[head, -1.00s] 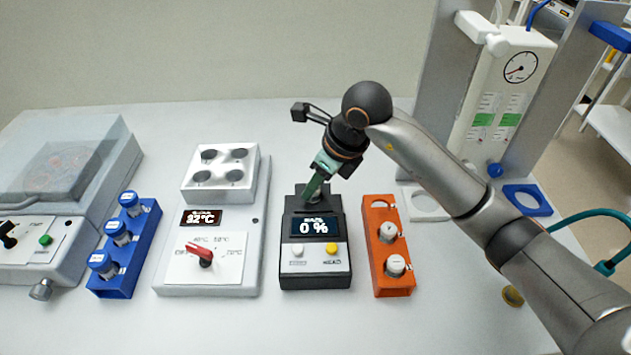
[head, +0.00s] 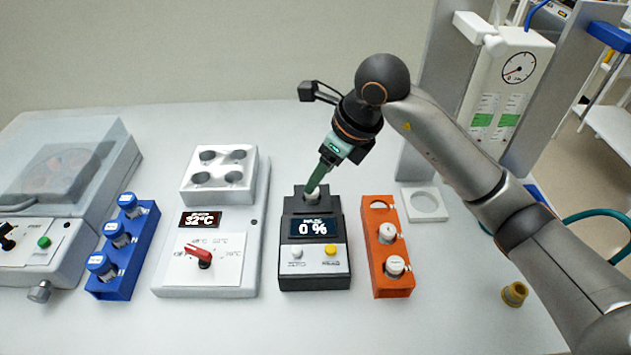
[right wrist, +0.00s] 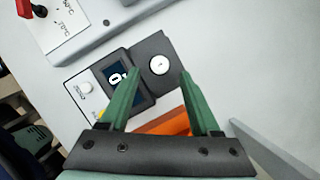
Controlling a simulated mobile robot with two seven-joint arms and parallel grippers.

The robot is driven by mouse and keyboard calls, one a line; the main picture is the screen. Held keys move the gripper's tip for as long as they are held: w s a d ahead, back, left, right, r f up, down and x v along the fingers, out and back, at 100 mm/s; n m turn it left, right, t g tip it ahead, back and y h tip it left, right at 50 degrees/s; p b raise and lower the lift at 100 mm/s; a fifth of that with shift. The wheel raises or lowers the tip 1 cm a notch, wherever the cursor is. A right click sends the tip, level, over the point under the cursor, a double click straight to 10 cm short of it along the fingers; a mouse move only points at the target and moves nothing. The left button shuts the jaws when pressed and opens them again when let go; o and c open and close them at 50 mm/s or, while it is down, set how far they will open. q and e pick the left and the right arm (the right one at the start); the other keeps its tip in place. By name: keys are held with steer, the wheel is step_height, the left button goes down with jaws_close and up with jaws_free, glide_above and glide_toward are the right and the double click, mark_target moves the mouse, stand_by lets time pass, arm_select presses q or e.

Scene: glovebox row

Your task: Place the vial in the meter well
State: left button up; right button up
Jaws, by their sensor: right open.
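The meter (head: 315,262) is a dark box with a display reading 0 % and a white and a yellow button. A white-capped vial (head: 313,196) stands in the well at its back. In the right wrist view the round white cap (right wrist: 159,65) sits in the dark well block; the vial's body is hidden. My right gripper (head: 315,186) is just above the cap. In the right wrist view its green fingers (right wrist: 161,76) are spread apart with nothing between them, near the cap. My left gripper is out of view.
An orange rack (head: 388,277) right of the meter holds two white-capped vials and has an empty back hole. A heater block (head: 220,180) and a blue rack (head: 121,282) of blue-capped vials stand left. A white ring (head: 426,190) and a small brass-coloured piece (head: 514,294) lie right.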

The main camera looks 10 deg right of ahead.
steer(key=v, duration=0.7)
steer(key=shift+r, duration=0.2)
